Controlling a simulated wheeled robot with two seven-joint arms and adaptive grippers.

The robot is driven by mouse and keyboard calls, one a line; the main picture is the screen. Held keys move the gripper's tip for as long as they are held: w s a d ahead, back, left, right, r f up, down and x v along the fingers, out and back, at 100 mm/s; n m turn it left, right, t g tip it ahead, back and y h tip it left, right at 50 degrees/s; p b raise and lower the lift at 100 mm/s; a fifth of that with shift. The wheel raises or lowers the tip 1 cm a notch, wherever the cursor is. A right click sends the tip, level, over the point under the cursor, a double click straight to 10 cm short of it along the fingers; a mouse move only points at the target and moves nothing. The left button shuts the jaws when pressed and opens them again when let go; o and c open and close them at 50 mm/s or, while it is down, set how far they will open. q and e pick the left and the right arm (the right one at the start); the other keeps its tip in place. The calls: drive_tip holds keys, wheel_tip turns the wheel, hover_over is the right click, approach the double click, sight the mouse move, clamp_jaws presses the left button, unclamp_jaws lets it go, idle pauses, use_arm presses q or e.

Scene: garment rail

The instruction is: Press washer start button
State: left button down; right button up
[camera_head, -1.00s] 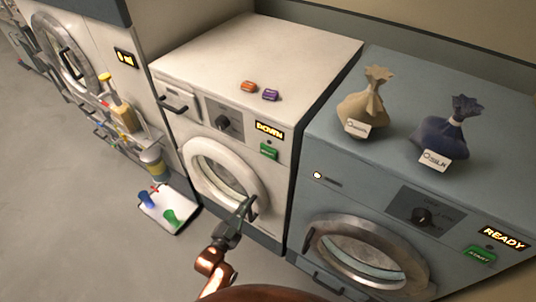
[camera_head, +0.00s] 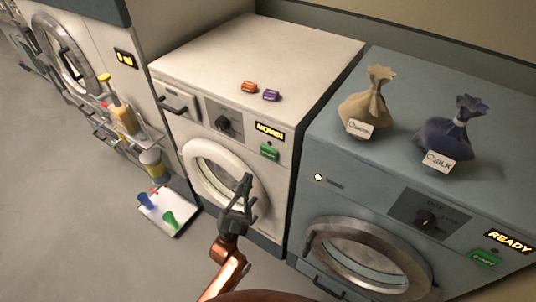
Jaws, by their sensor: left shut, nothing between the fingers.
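Two washers stand side by side. The blue-grey washer (camera_head: 320,143) at the right has a lit READY display (camera_head: 508,242) and a green start button (camera_head: 485,258) below it. The white washer (camera_head: 290,60) has a lit display (camera_head: 270,131) that seems to read DOWN, with a green button (camera_head: 269,152) under it. My left gripper (camera_head: 245,183) is shut and empty, in front of the white washer's round door (camera_head: 200,182), pointing up, below that washer's green button and apart from it. My right gripper is not in view.
A tan sack (camera_head: 362,108) and a dark blue sack (camera_head: 447,135) with tags sit on the blue-grey washer. An orange block (camera_head: 249,87) and a purple block (camera_head: 271,95) lie on the white washer. A white tray (camera_head: 168,226) with cups lies on the floor at the left.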

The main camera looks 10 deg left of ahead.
sight(268, 149)
use_arm(q)
drive_tip(key=w+d+b, duration=0.2)
drive_tip(key=w+d, duration=0.1)
drive_tip(key=w, duration=0.5)
idle(0.5)
idle(0.9)
drive_tip(key=shift+w+b, duration=0.1)
drive_tip(key=shift+b, duration=0.2)
drive_tip(key=shift+w+d, duration=0.1)
drive_tip(key=shift+w, duration=0.2)
